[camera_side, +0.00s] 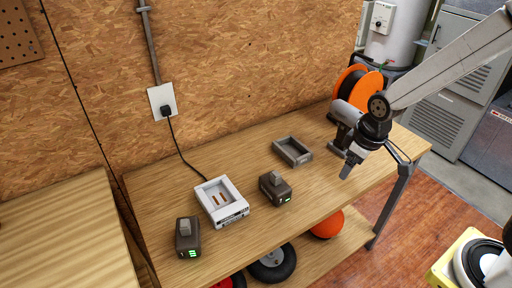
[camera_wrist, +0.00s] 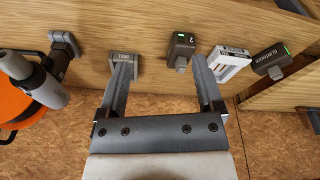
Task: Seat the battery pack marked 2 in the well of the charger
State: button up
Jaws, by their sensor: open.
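The battery pack marked 2 (camera_wrist: 183,42) is dark, with a grey raised block and a green light. It stands on the bench between the charger and a grey tray, and in the side view (camera_side: 275,190) it is right of the charger. The white charger (camera_side: 221,202) has an open, empty well with copper-coloured contacts; it also shows in the wrist view (camera_wrist: 229,65). A second dark pack (camera_side: 187,238) with green bars stands left of the charger, and right of it in the wrist view (camera_wrist: 272,61). My gripper (camera_side: 346,172) is open and empty, above the bench's right part, apart from everything.
The shallow grey tray (camera_side: 292,152) lies behind pack 2. An orange reel (camera_side: 357,84) and a grey tool (camera_side: 342,135) stand at the bench's right end. A cable runs from the charger to a wall outlet (camera_side: 163,102). The front right bench top is clear.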

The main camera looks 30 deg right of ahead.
jog(key=w+a+f+n+g, duration=0.1)
jog(key=w+a+f+n, duration=0.15)
jog(key=w+n, duration=0.6)
jog(key=n+g+y, duration=0.1)
jog(key=n, duration=0.5)
send_over(276, 173)
jog(key=f, duration=0.5)
jog(key=shift+d, duration=0.4)
jog(key=shift+a+f, duration=0.2)
jog(key=shift+f, duration=1.7)
jog(key=shift+a+f, duration=0.2)
jog(key=shift+f, duration=1.7)
grip_shut()
